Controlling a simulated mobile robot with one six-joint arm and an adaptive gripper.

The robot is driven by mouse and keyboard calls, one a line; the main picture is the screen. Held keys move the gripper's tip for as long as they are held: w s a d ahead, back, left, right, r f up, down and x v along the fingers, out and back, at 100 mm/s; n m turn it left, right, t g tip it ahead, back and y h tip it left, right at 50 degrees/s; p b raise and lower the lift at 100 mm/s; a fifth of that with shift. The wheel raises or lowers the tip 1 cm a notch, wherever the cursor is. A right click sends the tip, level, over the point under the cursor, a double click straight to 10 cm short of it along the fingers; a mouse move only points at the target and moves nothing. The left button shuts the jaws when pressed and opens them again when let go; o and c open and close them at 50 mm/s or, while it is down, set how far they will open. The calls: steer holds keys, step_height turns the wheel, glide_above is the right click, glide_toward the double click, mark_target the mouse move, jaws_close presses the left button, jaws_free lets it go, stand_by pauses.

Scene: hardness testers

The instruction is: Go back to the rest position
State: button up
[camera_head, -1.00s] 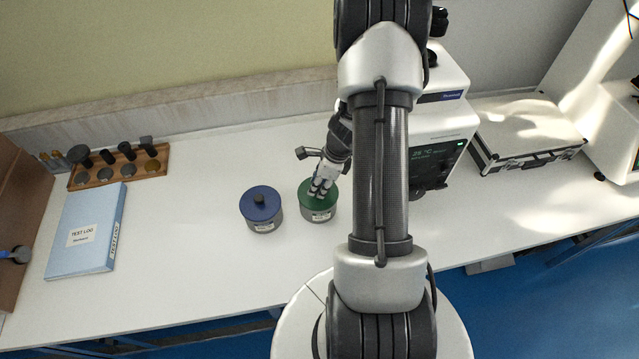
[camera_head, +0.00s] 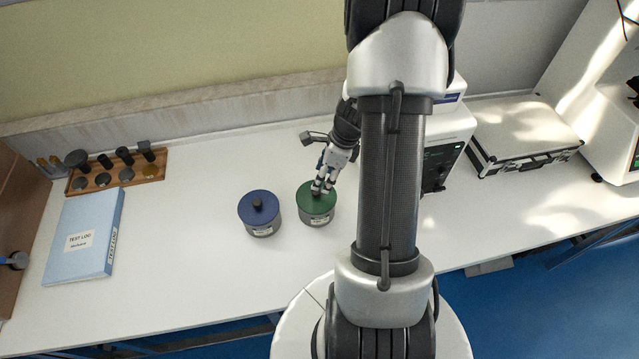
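My gripper (camera_head: 322,187) points down at the green-lidded round container (camera_head: 317,213) on the white table. Its fingertips are at or just above the middle of the green lid. I cannot tell whether they touch the lid or its knob, or how far apart the fingers are. My arm rises from the gripper and crosses the picture's right-centre.
A blue-lidded container (camera_head: 261,222) stands just left of the green one. A blue test log binder (camera_head: 84,240) and a wooden rack (camera_head: 152,176) of dark-handled pieces are at the left. A tester (camera_head: 447,130), partly hidden by my arm, and a silver case (camera_head: 524,130) are at the right.

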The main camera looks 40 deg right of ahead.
steer(key=v, duration=0.5)
steer(key=a+r+n+b, duration=0.1)
steer(key=a+r+n, duration=1.2)
steer(key=a, duration=0.1)
steer(key=s+a+r+n+t+h+b, duration=0.1)
steer(key=s+a+r+n+t, duration=0.1)
steer(key=s+a+r+n, duration=0.4)
steer(key=shift+s+a+n+h, duration=0.4)
steer(key=shift+s+a+n, duration=2.5)
steer(key=shift+n, duration=2)
